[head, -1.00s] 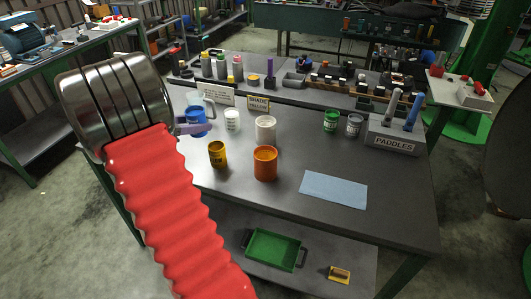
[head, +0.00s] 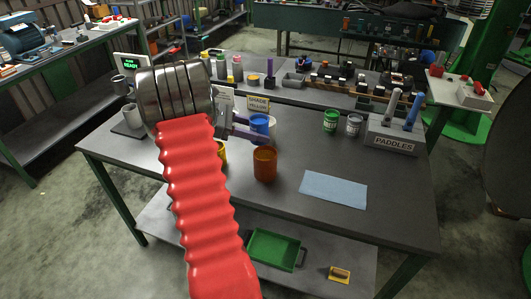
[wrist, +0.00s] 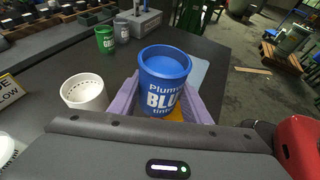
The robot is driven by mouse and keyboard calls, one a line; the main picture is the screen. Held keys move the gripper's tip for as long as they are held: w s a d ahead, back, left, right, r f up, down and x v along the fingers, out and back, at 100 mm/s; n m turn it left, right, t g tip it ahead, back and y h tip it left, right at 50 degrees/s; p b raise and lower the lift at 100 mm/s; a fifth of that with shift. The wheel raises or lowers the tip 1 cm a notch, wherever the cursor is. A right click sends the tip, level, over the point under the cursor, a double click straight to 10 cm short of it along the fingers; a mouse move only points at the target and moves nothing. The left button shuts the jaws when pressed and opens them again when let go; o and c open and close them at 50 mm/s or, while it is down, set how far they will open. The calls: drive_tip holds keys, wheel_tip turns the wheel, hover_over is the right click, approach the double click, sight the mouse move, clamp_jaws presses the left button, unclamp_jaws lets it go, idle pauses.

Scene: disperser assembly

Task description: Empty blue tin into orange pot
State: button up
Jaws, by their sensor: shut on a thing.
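The blue tin (head: 260,124) is held upright between the purple fingers of my gripper (head: 250,132). In the wrist view the tin (wrist: 164,82) bears white lettering with "BLUE" partly readable, and my gripper (wrist: 165,103) is shut around its sides. The orange pot (head: 265,166) stands upright on the bench. In the head view the tin appears just above and behind its rim; the exact height gap is unclear. In the wrist view only a small orange-yellow patch shows behind the tin, and I cannot tell what it is.
A white pot (wrist: 85,92) stands near the tin. A yellow tin (head: 223,152) is mostly hidden by my arm. Green (head: 330,121) and grey (head: 354,125) tins stand beside the paddles holder (head: 394,137). A blue cloth (head: 334,189) lies flat at front right.

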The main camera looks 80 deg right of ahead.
drive_tip(key=shift+s, duration=0.3)
drive_tip(key=shift+w+f+m, duration=0.1)
drive_tip(key=shift+f+m, duration=0.05)
drive_tip(key=shift+m, duration=0.25)
drive_tip(key=shift+w+d+f+m+t, duration=0.1)
drive_tip(key=shift+d+f+m+t, duration=0.05)
drive_tip(key=shift+f+m+t, duration=0.2)
drive_tip(key=shift+w+d+r+m+t+h, duration=0.15)
drive_tip(key=shift+r+m+t+h, duration=0.15)
drive_tip(key=shift+m+t+h, duration=0.2)
drive_tip(key=shift+r+m+t+h+p, duration=0.4)
drive_tip(key=shift+r+m+t+p, duration=0.1)
drive_tip(key=shift+m, duration=0.15)
idle(0.5)
drive_tip(key=shift+w+d+f+m+t+h+p, duration=0.1)
drive_tip(key=shift+f+m+t+h+p, duration=0.15)
drive_tip(key=shift+f+m+h+p, duration=0.35)
idle(1.2)
drive_tip(key=shift+d+r+m+t+h+p, duration=0.1)
drive_tip(key=shift+r+m+t+h+p, duration=0.3)
drive_tip(key=shift+r+m+t+p, duration=0.45)
idle(2.7)
